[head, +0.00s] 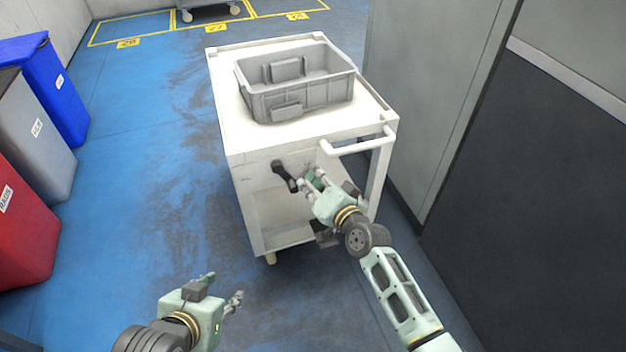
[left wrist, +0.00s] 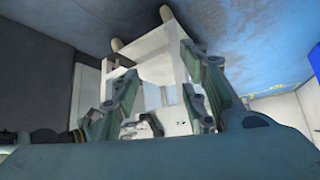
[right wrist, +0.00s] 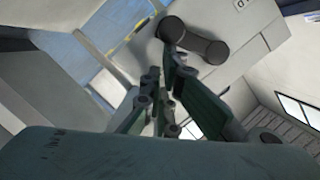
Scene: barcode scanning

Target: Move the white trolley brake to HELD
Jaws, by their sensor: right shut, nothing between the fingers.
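The white trolley (head: 278,142) stands ahead of me. A black lever (head: 285,176), which looks like the brake, is on its front panel below the top; it also shows as a dark bar with two round ends in the right wrist view (right wrist: 193,42). My right gripper (head: 312,177) is just right of the lever, shut and empty. In the right wrist view its fingertips (right wrist: 165,75) are close to the lever; I cannot tell whether they touch. My left gripper (head: 222,289) is open and empty, low and away from the trolley.
A grey crate (head: 300,98) sits on the trolley top. The trolley's white handle (head: 357,146) juts out above my right gripper. A grey cabinet wall (head: 435,90) stands close on the right. Red, grey and blue bins (head: 38,150) line the left. Blue floor between is clear.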

